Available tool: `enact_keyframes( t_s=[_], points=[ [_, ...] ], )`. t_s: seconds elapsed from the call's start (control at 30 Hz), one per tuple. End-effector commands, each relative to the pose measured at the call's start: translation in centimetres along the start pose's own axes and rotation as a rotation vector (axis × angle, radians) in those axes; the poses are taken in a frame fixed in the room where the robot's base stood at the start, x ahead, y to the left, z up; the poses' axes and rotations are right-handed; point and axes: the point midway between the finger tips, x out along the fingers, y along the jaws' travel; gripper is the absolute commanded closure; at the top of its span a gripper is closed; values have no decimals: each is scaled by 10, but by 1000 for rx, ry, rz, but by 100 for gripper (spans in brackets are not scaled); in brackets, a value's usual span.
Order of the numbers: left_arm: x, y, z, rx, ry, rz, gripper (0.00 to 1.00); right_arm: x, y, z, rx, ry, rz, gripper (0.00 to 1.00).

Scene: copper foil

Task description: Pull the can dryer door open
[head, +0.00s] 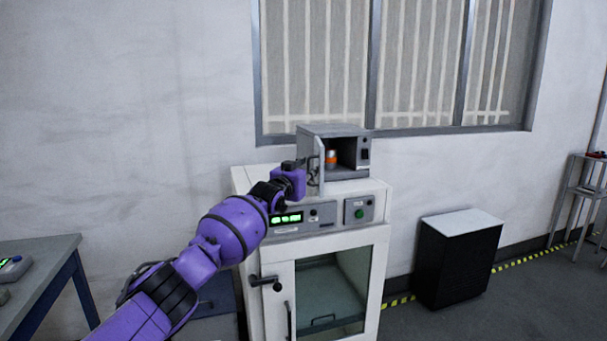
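The can dryer (331,132) is a small grey box on top of a white cabinet. Its door (321,165) stands swung open at the left side, seen nearly edge-on. An orange and silver can (331,160) stands inside the dark opening. My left gripper (312,174) is at the outer face of the door, by its handle. The fingers are small and dark there, and I cannot tell whether they are closed on the handle. My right gripper is not in view.
The white cabinet (383,235) has a green-lit display, a green button and a glass door with a dark handle. A black unit with a pale top (458,255) stands to its right. A table (40,262) is at the left. Open floor lies at the right front.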

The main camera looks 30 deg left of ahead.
Motion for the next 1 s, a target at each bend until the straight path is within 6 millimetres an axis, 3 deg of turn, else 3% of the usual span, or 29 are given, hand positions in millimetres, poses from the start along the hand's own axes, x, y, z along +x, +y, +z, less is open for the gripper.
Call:
enact_keyframes(
  t_s=[0.23,0.7,1.0],
  points=[
    [-21,2,4,-1,-3,5,76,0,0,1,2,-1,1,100],
    [-100,0,1,-1,0,1,76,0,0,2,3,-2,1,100],
    [-118,0,-1,-2,2,-1,76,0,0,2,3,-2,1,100]
  ],
)
